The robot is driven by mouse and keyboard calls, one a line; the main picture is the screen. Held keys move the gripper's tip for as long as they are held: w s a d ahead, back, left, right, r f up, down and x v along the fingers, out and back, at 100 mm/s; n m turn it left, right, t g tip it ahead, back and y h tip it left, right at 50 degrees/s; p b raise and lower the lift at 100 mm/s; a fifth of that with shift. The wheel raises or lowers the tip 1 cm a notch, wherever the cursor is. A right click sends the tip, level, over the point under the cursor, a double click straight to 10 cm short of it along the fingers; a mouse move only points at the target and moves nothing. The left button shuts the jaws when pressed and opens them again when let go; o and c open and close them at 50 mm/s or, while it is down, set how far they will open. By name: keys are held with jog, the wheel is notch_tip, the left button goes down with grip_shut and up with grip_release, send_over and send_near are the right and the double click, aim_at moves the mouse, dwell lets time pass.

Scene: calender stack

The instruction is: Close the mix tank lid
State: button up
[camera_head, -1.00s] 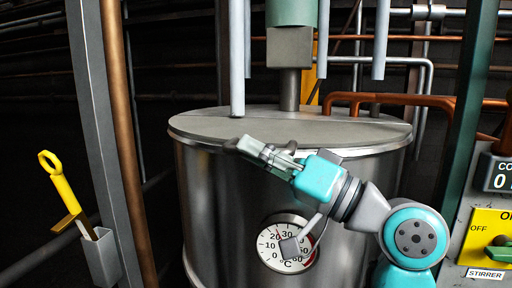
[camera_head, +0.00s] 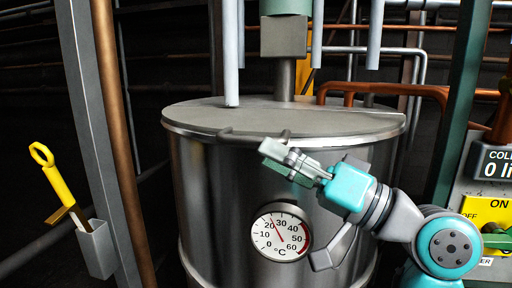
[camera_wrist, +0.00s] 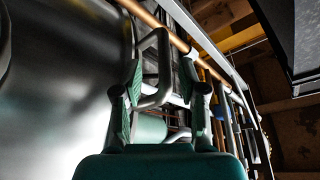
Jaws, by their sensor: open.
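The mix tank (camera_head: 225,190) is a large steel drum in the middle of the head view. Its grey lid (camera_head: 225,113) looks flat across the top, with a seam running towards the right rim. A dark bar handle (camera_head: 232,135) sticks out at the front of the rim. My gripper (camera_head: 272,150) is just below and in front of the handle's right end. In the wrist view my gripper (camera_wrist: 162,65) has its green-padded fingers apart. A bent grey bar (camera_wrist: 163,75), seemingly the handle, shows between or just beyond them; contact cannot be told.
A round temperature dial (camera_head: 281,234) is on the tank's front, left of my arm. A stirrer shaft (camera_head: 285,80) and pipes stand above the lid. A green post (camera_head: 462,110) and a control panel (camera_head: 490,215) are at right. A yellow-handled tool (camera_head: 60,185) sits in a holder at left.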

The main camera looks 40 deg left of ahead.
jog(key=v, duration=0.7)
jog(key=shift+w, duration=0.1)
